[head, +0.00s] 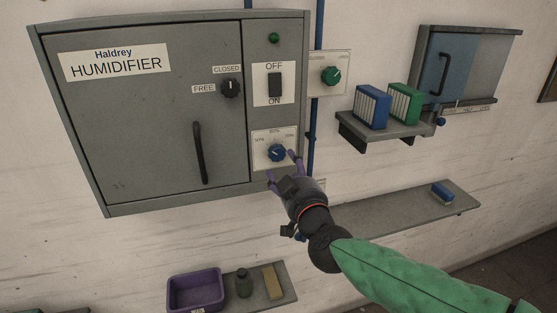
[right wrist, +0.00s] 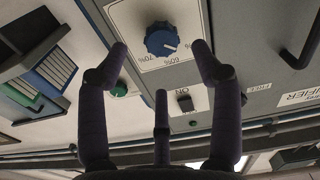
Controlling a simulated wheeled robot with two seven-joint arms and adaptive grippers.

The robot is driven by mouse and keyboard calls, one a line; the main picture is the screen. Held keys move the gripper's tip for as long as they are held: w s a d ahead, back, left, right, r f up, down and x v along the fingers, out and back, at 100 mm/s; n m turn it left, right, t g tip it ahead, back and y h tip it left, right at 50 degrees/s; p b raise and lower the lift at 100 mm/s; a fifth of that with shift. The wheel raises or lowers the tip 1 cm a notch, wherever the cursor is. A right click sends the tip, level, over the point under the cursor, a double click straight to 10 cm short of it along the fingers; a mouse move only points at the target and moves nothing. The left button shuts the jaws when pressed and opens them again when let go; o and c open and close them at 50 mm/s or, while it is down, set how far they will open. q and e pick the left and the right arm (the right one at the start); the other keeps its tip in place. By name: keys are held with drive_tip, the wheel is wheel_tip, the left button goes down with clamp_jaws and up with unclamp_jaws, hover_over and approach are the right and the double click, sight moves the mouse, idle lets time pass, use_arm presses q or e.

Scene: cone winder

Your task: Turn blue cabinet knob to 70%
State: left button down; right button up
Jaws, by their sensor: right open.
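The blue cabinet knob (head: 277,152) sits on a white plate marked 50%, 60% and 70%, low on the right side of the grey humidifier cabinet (head: 140,190). In the right wrist view the blue knob (right wrist: 160,40) appears upside down. Its white mark points right and slightly down there, away from the 70% label and toward the 50% side. My right gripper (head: 281,166) has its purple fingers spread in front of the plate, just below the knob. In the right wrist view the open fingers (right wrist: 160,52) frame the knob without visibly gripping it. My left gripper is not in view.
Above the knob is the OFF/ON switch (head: 275,84). A green knob (head: 331,75) is on a separate plate to the right. A shelf (head: 385,128) holds blue and green boxes. A lower shelf (head: 400,215) and a purple bin (head: 195,290) lie below.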

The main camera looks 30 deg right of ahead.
sight(278, 157)
drive_tip(key=x, duration=0.7)
drive_tip(key=shift+b, duration=0.3)
drive_tip(key=shift+a+f, duration=0.1)
drive_tip(key=shift+f, duration=0.05)
drive_tip(key=c, duration=1.1)
